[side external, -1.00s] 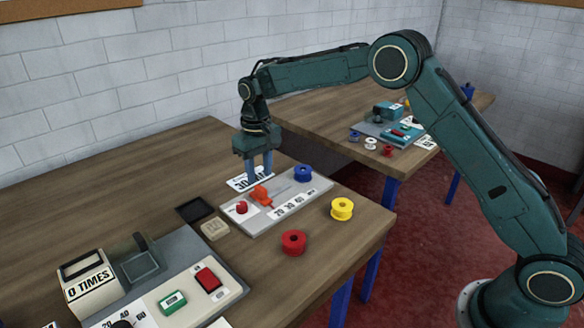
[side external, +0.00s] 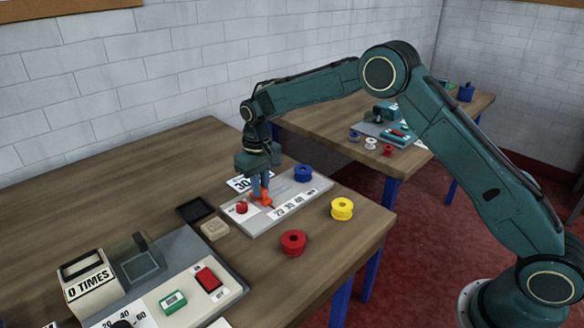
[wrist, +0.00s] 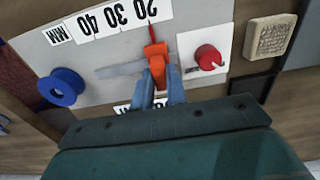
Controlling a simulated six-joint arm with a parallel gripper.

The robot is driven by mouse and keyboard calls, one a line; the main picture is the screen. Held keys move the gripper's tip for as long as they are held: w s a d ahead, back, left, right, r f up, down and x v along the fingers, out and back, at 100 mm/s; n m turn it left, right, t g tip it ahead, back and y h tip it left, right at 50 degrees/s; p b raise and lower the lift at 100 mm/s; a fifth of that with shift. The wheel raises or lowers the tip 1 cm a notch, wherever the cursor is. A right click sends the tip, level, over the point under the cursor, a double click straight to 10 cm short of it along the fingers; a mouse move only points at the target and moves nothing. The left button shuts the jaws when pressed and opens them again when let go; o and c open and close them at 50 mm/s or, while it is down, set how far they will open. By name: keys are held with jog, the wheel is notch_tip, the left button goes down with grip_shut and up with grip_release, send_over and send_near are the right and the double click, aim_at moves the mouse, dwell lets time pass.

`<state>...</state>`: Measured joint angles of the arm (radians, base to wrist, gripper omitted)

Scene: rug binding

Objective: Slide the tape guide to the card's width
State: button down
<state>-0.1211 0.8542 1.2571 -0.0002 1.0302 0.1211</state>
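The orange tape guide (side external: 266,199) sits on the slot of a light grey panel (side external: 250,228). In the wrist view the guide (wrist: 157,62) has its thin red pointer at the 20 end of the 20-30-40 MM scale (wrist: 100,22). A white card (side external: 238,184) printed 30 lies behind the panel; my gripper hides part of it. My gripper (side external: 261,190) is down at the guide. In the wrist view its two blue fingers (wrist: 160,90) stand on either side of the guide's near end, close against it, and it looks shut on it.
A red knob (side external: 241,208) is beside the guide, and a blue spool (side external: 303,173) is at the panel's far end. Yellow (side external: 342,209) and red (side external: 293,242) spools stand in front. A beige block (side external: 214,230) and dark tray (side external: 195,209) are to the left.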

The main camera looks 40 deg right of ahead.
jog(key=shift+d, duration=1.8)
jog(key=c, duration=1.4)
grip_release()
jog(key=shift+r, duration=0.1)
notch_tip(320, 180, up, 14)
